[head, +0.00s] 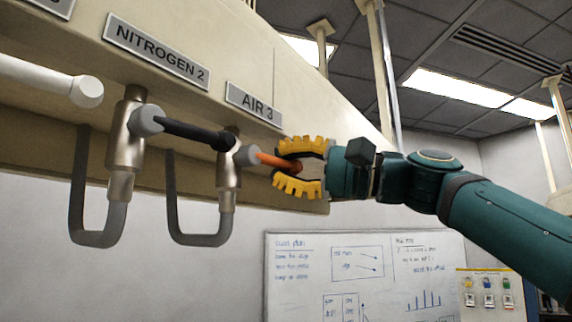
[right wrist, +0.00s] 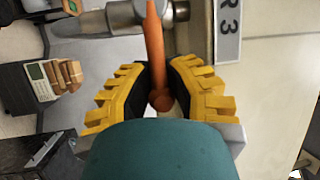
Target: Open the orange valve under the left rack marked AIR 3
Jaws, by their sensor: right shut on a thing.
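The orange valve handle (head: 273,160) sticks out from its grey hub (head: 246,156) below the AIR 3 label (head: 254,102). My right gripper (head: 303,167), with yellow toothed fingers, is around the handle's free end. In the right wrist view, the orange handle (right wrist: 156,50) runs between the two fingers of the right gripper (right wrist: 160,90), and its rounded tip lies between the dark pads. The right gripper is shut on the handle. The handle points right and slightly down in the head view. My left gripper is not in view.
A black valve handle (head: 190,132) under the NITROGEN 2 label (head: 158,53) reaches close to the AIR 3 hub. A white handle (head: 50,80) is at the far left. Curved grey pipes (head: 195,239) hang below the rack. A whiteboard (head: 365,280) is on the wall behind.

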